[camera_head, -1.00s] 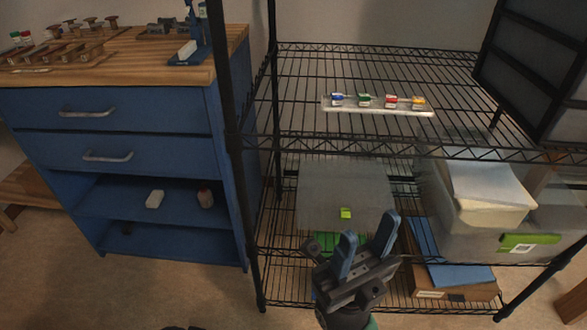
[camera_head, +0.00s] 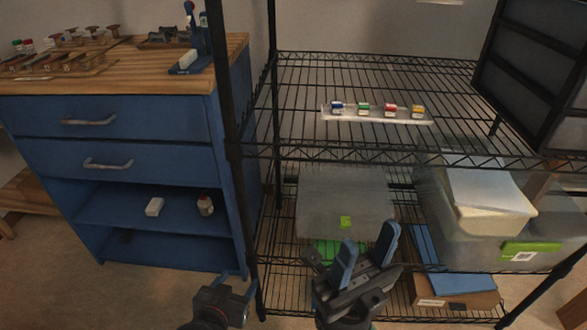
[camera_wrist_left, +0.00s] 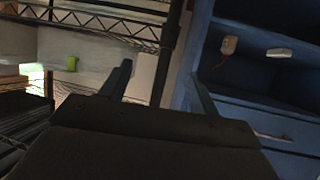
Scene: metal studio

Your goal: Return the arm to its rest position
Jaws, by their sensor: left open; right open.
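My left gripper (camera_head: 232,288) is low in the head view, in front of the blue cabinet's right edge and the shelf's left post. It is small and partly cut off by the bottom edge. In the left wrist view its two fingers (camera_wrist_left: 160,88) stand wide apart with nothing between them. My right gripper (camera_head: 368,246) is at the bottom centre of the head view, in front of the wire rack's lower level. Its two blue-grey fingers point up, spread and empty.
A black wire rack (camera_head: 300,147) holds a white tray (camera_head: 375,116) with several small coloured bottles. Clear bins (camera_head: 345,195) stand below. A blue cabinet (camera_head: 110,140) stands left, with small items on its inner shelf. Floor (camera_head: 130,295) shows at lower left.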

